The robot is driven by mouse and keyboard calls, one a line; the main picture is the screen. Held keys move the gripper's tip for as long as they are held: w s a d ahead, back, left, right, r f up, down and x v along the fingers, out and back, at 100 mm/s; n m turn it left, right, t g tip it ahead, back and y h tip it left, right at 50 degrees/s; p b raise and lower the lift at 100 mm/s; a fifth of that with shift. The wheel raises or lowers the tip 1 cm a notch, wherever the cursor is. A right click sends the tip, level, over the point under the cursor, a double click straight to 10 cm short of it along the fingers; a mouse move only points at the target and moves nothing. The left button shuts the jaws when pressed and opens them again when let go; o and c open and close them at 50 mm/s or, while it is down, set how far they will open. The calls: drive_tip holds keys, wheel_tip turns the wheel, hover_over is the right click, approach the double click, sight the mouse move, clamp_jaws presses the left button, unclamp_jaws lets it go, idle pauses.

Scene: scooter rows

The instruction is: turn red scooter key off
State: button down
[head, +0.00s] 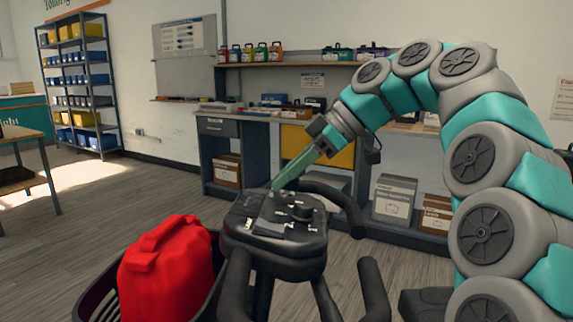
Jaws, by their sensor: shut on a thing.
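The scooter's dark control console (258,238) stands in the lower middle of the head view, with white markings and a round black knob on its top. Black handlebar grips (335,205) curve out beside it. No red body part of the scooter shows in this view. My gripper (276,189) reaches down from the right, its long green fingers closed at the console's far left edge. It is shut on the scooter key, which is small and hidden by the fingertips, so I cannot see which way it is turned.
A red bag (165,270) sits in a dark basket (97,290) left of the console. A workbench with drawers (222,150) and boxes (394,198) stands behind. Blue and yellow bins fill a shelf rack (102,115) at the back left. Open wooden floor (95,205) lies at left.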

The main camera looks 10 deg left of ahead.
drive_tip(key=shift+n+g+p, duration=0.3)
drive_tip(key=shift+n+p, duration=0.3)
drive_tip(key=shift+p, duration=0.2)
drive_tip(key=c, duration=0.8)
unclamp_jaws()
drive_tip(key=shift+f+b, duration=0.1)
drive_tip(key=shift+b, duration=0.2)
